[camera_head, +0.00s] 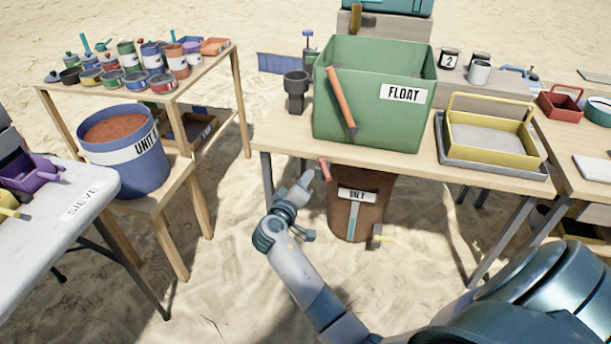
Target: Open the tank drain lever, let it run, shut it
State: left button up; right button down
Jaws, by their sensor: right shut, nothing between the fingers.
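The green tank labelled FLOAT (362,113) stands on the wooden table. A brown bucket with a partly covered label (343,215) stands on the sand below. My right gripper (306,181) is shut and empty, just left of the red handle, with a small gap showing. My left gripper is out of view.
A yellow-framed sieve (490,142) sits in a grey tray right of the tank. A dark cup-like stand (296,92) is left of it. The blue UNIT bucket (128,170) stands on a low table at left. Open sand lies between the tables.

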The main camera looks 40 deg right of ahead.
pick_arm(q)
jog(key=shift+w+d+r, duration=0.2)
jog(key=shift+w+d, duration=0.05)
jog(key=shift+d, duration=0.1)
pick_arm(e)
jog(key=s+a+r, duration=0.1)
jog(key=s+a, duration=0.3)
jog(key=s, duration=0.2)
jog(key=shift+a, duration=0.15)
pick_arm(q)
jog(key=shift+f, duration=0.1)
